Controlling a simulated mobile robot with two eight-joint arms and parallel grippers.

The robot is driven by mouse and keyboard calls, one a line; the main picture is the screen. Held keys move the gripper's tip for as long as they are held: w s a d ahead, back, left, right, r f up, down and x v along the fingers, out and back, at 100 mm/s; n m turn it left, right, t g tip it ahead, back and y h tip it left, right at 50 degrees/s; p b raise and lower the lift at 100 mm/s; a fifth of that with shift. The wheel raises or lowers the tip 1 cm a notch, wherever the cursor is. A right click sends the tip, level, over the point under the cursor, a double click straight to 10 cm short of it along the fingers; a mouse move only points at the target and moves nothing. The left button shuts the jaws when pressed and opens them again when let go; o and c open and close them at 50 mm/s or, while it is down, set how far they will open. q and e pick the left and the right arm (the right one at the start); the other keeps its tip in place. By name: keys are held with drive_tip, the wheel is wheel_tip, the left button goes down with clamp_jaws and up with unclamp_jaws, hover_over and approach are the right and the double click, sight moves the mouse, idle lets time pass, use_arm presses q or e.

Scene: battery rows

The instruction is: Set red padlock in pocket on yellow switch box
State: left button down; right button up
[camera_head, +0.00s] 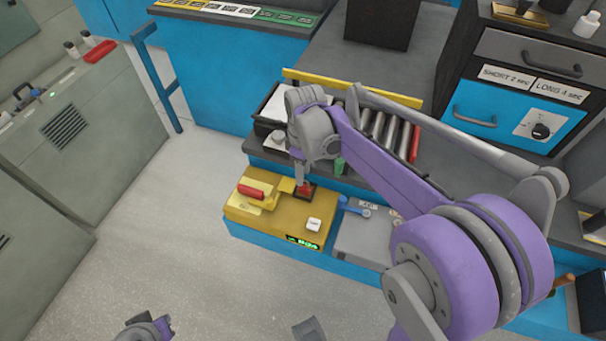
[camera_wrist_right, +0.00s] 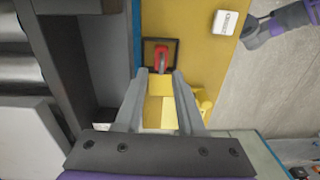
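The yellow switch box (camera_head: 276,222) stands on a blue ledge, with a red-handled lever (camera_head: 251,191) on top. The red padlock (camera_head: 304,191) sits at a dark square pocket (camera_wrist_right: 175,43) on the box top. In the right wrist view the padlock (camera_wrist_right: 161,57) lies inside the pocket's outline, just past my fingertips. My right gripper (camera_wrist_right: 159,73) is open, with a gap between its fingers and a yellow part of the box behind. The head view shows its fingers (camera_head: 300,180) only partly. My left gripper (camera_head: 146,328) is at the bottom edge, away from the box; its fingers are unclear.
A white block (camera_head: 314,225) and a green display (camera_head: 302,242) are on the box. A grey unit with a blue handle (camera_head: 354,207) stands to its right. A row of grey cylinders (camera_head: 385,130) is behind. Open floor (camera_head: 170,240) lies at left.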

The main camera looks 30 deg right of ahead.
wheel_tip(320, 180, up, 10)
drive_tip(key=p, duration=0.1)
drive_tip(key=s+a+f+m+t, duration=0.2)
drive_tip(key=s+a+f+m, duration=0.1)
drive_tip(key=s, duration=0.5)
drive_tip(key=s+a+f+m+t, duration=0.3)
drive_tip(key=s+a+f+m, duration=0.1)
drive_tip(key=s+f, duration=0.3)
drive_tip(key=shift+s+f+m, duration=0.4)
drive_tip(key=shift+s, duration=0.6)
drive_tip(key=shift+d, duration=0.1)
drive_tip(key=r+p, duration=0.2)
drive_tip(key=w+r+p, duration=0.1)
drive_tip(key=r+p, duration=0.1)
drive_tip(key=r, duration=0.1)
